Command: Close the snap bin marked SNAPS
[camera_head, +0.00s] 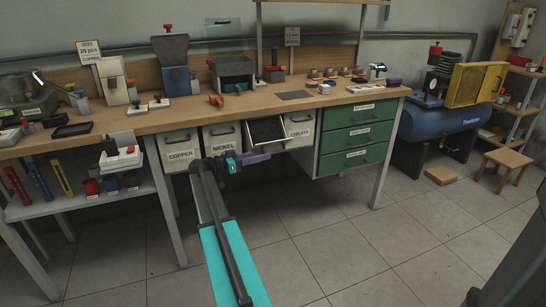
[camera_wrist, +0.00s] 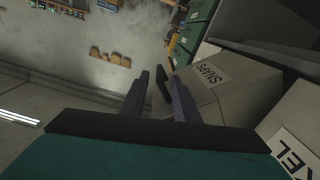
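The SNAPS bin (camera_wrist: 234,88) shows in the wrist view with its label on its light grey front. In the head view it is the pulled-out bin (camera_head: 267,131) between NICKEL and another labelled bin, its dark inside showing from above. Its label is not readable there. The bin's dark handle (camera_wrist: 162,84) appears between my two purple fingers in the wrist view. My gripper (camera_wrist: 160,76) is open, with a gap on both sides of the handle. In the head view my gripper (camera_head: 264,157) is low in front of the pulled-out bin.
The COPPER bin (camera_head: 180,152) and NICKEL bin (camera_head: 221,139) hang to the left, seemingly closed. The bin marked EYELETS (camera_head: 300,131) is to the right, beside green drawers (camera_head: 352,139). The workbench top (camera_head: 185,118) is above. The floor in front is clear.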

